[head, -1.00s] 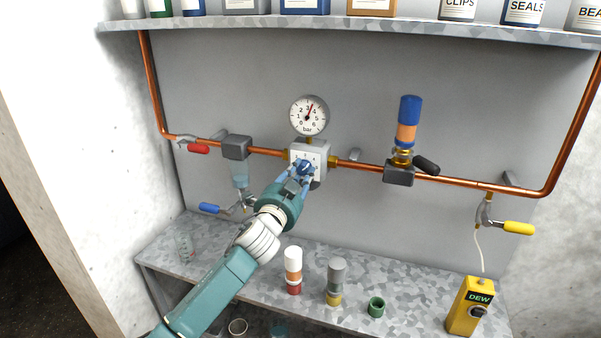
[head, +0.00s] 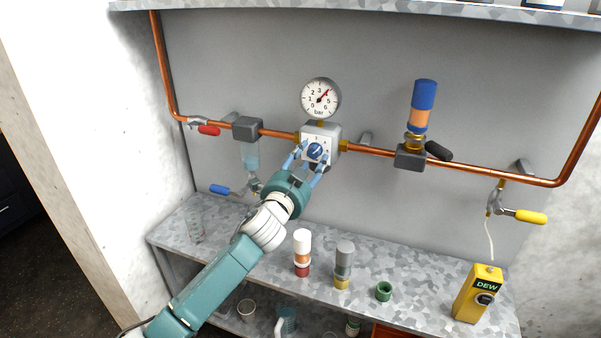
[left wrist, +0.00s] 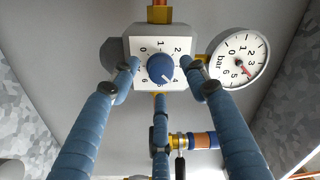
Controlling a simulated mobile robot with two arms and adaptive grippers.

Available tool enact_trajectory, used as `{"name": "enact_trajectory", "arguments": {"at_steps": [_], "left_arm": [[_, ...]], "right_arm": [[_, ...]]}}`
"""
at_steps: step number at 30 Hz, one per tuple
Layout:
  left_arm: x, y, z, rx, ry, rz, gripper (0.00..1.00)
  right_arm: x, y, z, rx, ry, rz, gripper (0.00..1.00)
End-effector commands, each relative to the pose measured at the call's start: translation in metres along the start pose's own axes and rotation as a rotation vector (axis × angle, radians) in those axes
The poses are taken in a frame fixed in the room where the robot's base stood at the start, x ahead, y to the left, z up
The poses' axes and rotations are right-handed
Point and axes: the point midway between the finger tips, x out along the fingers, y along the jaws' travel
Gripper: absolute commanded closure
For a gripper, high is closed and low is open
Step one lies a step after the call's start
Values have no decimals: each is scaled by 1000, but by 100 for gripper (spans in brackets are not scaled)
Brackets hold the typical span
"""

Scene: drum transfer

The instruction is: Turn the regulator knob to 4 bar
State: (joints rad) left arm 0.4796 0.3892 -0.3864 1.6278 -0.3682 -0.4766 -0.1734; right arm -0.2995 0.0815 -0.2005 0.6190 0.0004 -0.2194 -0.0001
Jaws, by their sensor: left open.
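The pressure gauge (head: 320,98) has a white face, and its red needle points up and right, close to the 4. It also shows at the right in the left wrist view (left wrist: 237,58). The blue regulator knob (head: 316,152) sits on a white numbered dial plate below the gauge. In the left wrist view the knob (left wrist: 160,68) is uncovered, and its white mark points to the lower right. My left gripper (head: 309,166) is open, its blue fingers spread around the knob and apart from it. My right gripper is not in view.
A copper pipe (head: 475,174) runs across the panel through the regulator. A filter bowl (head: 251,153) hangs left; a blue-and-orange cylinder (head: 422,107) stands right. The bench holds small bottles (head: 302,252), a green ring (head: 384,291) and a yellow DEW meter (head: 478,293).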

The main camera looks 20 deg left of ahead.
Motion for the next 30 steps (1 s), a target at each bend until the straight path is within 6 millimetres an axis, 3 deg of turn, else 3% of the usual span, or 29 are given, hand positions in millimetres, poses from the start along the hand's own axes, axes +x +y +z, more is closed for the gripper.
{"name": "enact_trajectory", "arguments": {"at_steps": [9, 15, 30], "left_arm": [[-67, 1, 1, 1, 1, 2, 54], [-94, 1, 0, 0, 0, 1, 54], [-101, 0, 0, 1, 1, 0, 54]], "right_arm": [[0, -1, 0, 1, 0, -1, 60], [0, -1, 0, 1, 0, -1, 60], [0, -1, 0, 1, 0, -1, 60]]}}
